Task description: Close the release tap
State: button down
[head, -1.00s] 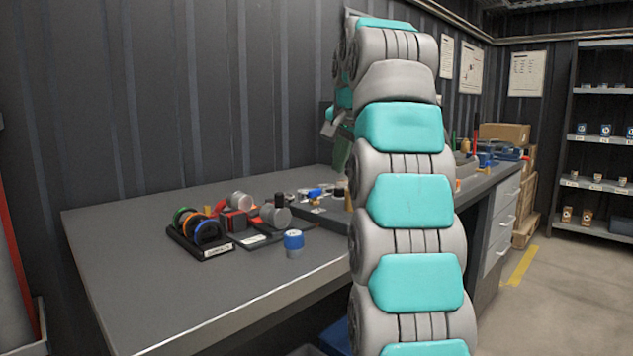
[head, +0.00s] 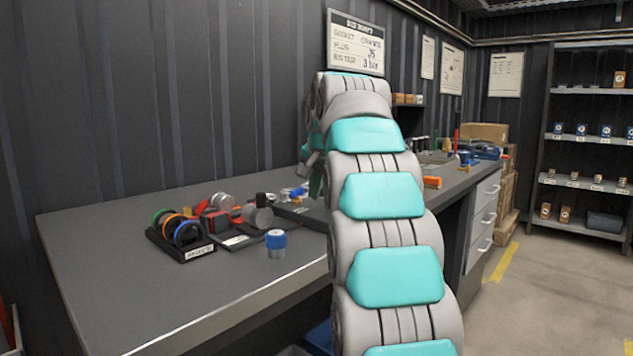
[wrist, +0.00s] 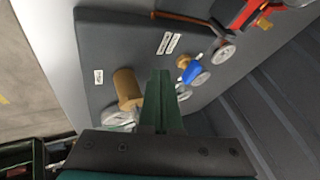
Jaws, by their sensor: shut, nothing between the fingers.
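In the wrist view a grey board (wrist: 110,55) carries a blue part on a brass fitting (wrist: 191,71). This may be the release tap, but no readable label confirms it. Blue and silver parts (head: 297,192) also show in the head view, small and partly behind my arm. My gripper (wrist: 161,76) is shut and empty, its dark green fingers over the board, close to a brass cylinder (wrist: 126,88) on the left and a silver round part (wrist: 183,93) on the right. I cannot tell whether the fingers touch anything. In the head view my gripper (head: 316,183) is mostly hidden.
A rack of coloured rings (head: 180,233), a red and grey assembly (head: 235,217) and a blue-topped cylinder (head: 276,243) stand on the workbench (head: 110,270). The bench's front left is clear. A corrugated wall (head: 150,90) stands behind. A sign (head: 356,44) hangs above my arm.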

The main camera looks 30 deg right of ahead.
aim_at(297, 193)
jog(key=shift+w+a+p, duration=0.15)
jog(key=shift+w+a, duration=0.1)
jog(key=shift+w, duration=0.35)
jog(key=shift+w+a+p, duration=0.15)
jog(key=shift+w+a, duration=0.15)
jog(key=shift+w, duration=0.35)
jog(key=shift+w+a+p, duration=0.15)
jog(key=shift+w+a, duration=0.1)
jog(key=shift+w, duration=0.35)
